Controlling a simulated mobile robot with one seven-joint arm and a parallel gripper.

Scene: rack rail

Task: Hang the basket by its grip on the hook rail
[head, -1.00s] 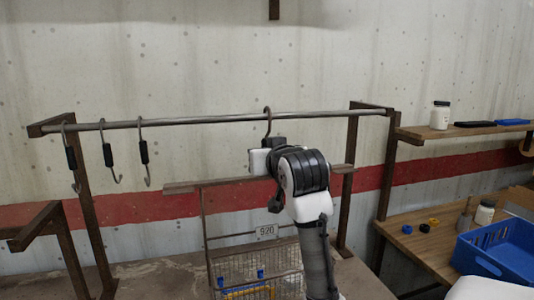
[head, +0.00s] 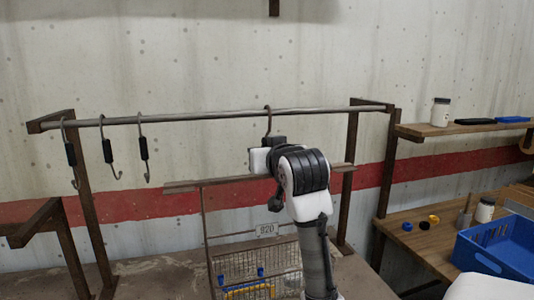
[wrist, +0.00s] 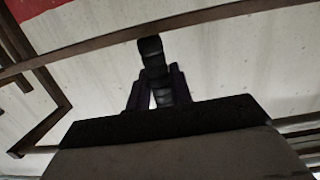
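The wire basket (head: 243,268) with a "920" tag (head: 267,230) is low in the centre of the head view, its right side partly hidden by my arm. A thin frame rises from it to a brown crossbar (head: 215,182). A metal hook (head: 268,122) rises above my gripper (head: 268,152), its curved top at the hook rail (head: 205,117); I cannot tell if it rests on the rail. In the wrist view my gripper (wrist: 155,92) has its dark fingers closed around a black grip (wrist: 151,50). How the grip joins the basket is hidden.
Several hooks with black sleeves, such as this one (head: 143,150), hang at the left of the rail. A shelf (head: 465,128) with a jar is at right, above a bench (head: 410,232) with a blue crate (head: 500,255). The rail between the left hooks and my gripper is clear.

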